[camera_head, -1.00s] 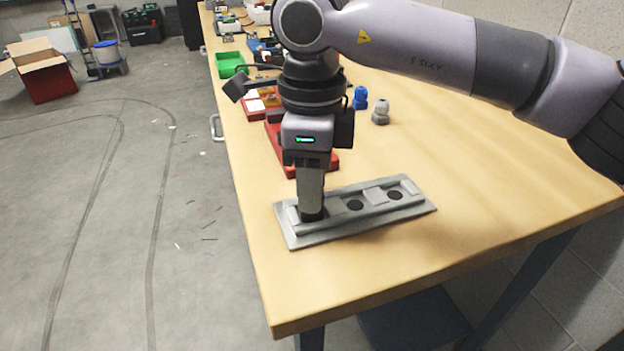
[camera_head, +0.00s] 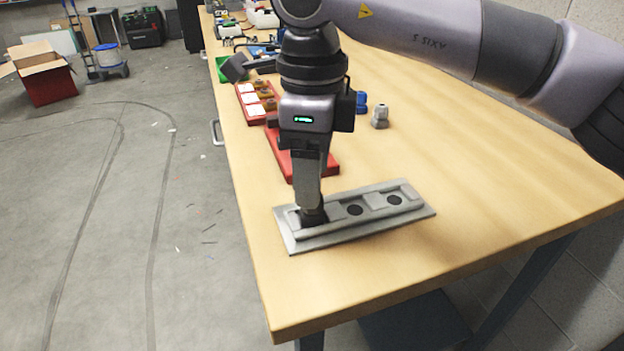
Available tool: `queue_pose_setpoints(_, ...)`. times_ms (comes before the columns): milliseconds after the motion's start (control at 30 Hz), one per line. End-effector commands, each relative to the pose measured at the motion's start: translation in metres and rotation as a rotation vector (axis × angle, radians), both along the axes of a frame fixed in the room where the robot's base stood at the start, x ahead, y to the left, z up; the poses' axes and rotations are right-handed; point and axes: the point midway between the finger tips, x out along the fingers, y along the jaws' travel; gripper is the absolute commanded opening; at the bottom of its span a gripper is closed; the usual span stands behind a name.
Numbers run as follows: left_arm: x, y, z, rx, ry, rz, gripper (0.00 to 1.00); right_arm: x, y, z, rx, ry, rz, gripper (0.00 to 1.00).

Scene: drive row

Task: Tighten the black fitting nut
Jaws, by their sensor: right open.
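A grey metal plate (camera_head: 350,228) with a raised rail lies near the front of the wooden bench. Two dark round spots show in its middle and right sections. My right gripper (camera_head: 312,214) points down at the left section of the plate, with its fingertips at a black piece there, likely the black fitting nut (camera_head: 318,219). The fingers hide most of that piece, and its seating cannot be made out. The gripper is open. My left gripper is not in view.
A blue fitting (camera_head: 361,102) and a grey fitting (camera_head: 380,116) stand behind the plate. A red stand (camera_head: 318,170) and a red tray (camera_head: 245,98) lie behind the gripper. The right side of the bench top (camera_head: 480,170) is clear.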

Motion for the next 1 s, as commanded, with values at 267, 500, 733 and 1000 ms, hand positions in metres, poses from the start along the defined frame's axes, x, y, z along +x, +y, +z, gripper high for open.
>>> queue_pose_setpoints(267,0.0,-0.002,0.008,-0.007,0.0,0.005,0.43,0.0,0.0,0.04,0.0,-0.001,0.0,0.6)
queue_pose_setpoints(500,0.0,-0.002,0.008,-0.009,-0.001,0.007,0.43,0.0,0.0,0.044,0.001,0.0,0.001,0.6)
queue_pose_setpoints(733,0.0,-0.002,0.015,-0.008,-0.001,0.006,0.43,0.0,0.0,0.051,0.001,0.0,0.001,0.6)
queue_pose_setpoints(1000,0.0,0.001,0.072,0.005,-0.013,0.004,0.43,0.0,0.0,0.113,0.001,0.0,0.001,0.6)
